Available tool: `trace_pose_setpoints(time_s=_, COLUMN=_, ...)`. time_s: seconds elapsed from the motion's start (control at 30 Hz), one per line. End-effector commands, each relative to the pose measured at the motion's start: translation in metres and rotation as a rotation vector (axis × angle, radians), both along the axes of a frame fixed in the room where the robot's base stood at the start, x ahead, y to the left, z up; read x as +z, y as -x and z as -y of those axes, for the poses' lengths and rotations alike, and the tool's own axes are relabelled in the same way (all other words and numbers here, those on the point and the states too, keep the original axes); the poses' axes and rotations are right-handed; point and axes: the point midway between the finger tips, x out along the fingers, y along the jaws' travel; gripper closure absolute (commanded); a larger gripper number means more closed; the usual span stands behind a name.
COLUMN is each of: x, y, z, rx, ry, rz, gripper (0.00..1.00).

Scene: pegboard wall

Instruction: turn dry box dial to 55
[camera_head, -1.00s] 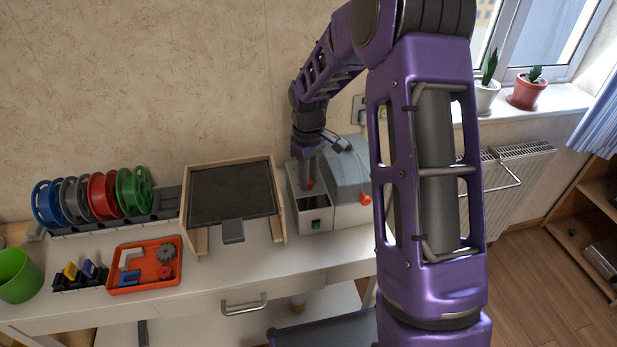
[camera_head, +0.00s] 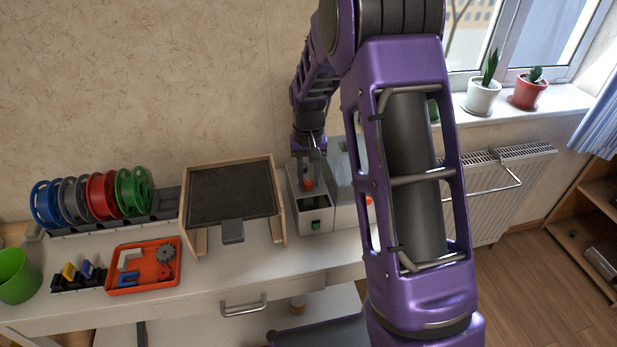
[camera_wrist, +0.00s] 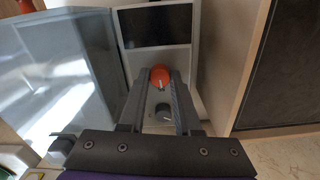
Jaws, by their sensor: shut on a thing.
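The dry box is a white unit (camera_head: 298,212) with a dark display, at the back right of the table beside a grey lidded part. Its round orange dial (camera_head: 308,184) sits on the sloped top and also shows in the wrist view (camera_wrist: 160,76). My gripper (camera_head: 308,180) points down at it from above. In the wrist view my gripper (camera_wrist: 160,80) has one finger on each side of the orange dial and is shut on it. A smaller grey knob (camera_wrist: 162,110) with a pale mark lies between the fingers, nearer the palm. I cannot read a dial number.
The grey lidded part (camera_head: 347,185) stands right against the dry box. A wooden-framed dark plate (camera_head: 232,195) is close on its left. Spools (camera_head: 100,198), an orange tray (camera_head: 145,285) and a green cup (camera_head: 17,275) stand farther left. A green switch (camera_head: 316,226) is on the box front.

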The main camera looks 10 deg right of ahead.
Motion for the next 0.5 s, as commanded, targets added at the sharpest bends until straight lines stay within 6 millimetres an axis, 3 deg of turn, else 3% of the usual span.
trace_pose_setpoints(time_s=0.5, x=0.0012, y=-0.0011, z=-0.0001, rx=-0.092, ry=0.000, rz=0.003, gripper=1.00)
